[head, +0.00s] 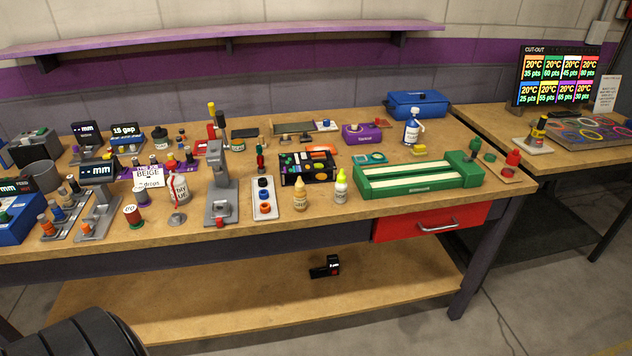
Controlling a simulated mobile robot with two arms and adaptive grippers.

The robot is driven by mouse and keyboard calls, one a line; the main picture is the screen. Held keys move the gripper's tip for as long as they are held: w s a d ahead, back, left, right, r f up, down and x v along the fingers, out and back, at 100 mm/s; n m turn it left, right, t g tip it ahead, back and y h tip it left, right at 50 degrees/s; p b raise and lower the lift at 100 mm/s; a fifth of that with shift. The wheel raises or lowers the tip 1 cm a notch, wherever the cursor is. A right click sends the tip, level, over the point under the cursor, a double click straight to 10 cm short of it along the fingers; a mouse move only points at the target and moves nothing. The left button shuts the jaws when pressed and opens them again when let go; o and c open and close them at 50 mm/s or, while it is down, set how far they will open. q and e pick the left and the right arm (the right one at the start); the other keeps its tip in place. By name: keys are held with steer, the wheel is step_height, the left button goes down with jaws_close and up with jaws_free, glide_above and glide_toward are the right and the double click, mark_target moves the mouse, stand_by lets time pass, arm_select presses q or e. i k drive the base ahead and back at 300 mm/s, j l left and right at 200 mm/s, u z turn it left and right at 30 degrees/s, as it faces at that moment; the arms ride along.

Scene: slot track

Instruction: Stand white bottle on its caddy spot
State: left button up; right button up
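A small white bottle (341,188) with a yellow tip stands upright near the front of the workbench. Another white bottle (412,133) with a blue label stands farther back. Neither of my grippers is in view.
A green slotted track block (415,188) lies right of the white bottle. A grey stand (219,190) and a tray of coloured rings (264,208) are to the left. A red drawer (430,224) hangs under the bench (340,215). The front strip near the bottles is fairly clear.

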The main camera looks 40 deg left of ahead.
mark_target(318, 166)
steer(key=i+u, duration=0.1)
steer(key=u, duration=0.4)
steer(key=i+l+u, duration=0.1)
steer(key=u, duration=0.35)
steer(key=l+u, duration=0.15)
steer(key=u, duration=0.35)
steer(key=i, duration=0.05)
